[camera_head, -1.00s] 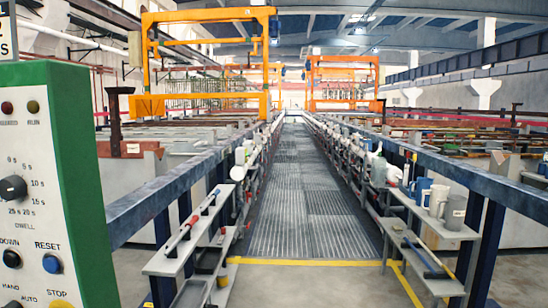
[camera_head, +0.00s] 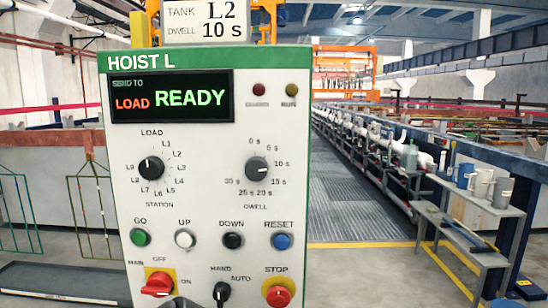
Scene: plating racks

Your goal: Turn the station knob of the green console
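The green-topped console (camera_head: 215,60), headed HOIST L, stands close in front of me, left of centre. Its black station knob (camera_head: 151,168) is on the left of the panel. The display (camera_head: 172,97) reads SEND TO LOAD READY. A sign (camera_head: 206,21) above reads TANK L2, DWELL 10 s. A grey shape at the bottom edge, below the red main switch, is too cut off to identify.
The dwell knob (camera_head: 256,169) sits right of the station knob, its mark toward 10 s. Below are GO (camera_head: 140,237), UP, DOWN and RESET buttons, then the main switch (camera_head: 157,284), hand/auto switch and STOP button (camera_head: 278,293). A shelf (camera_head: 470,235) stands right; yellow-lined floor lies between.

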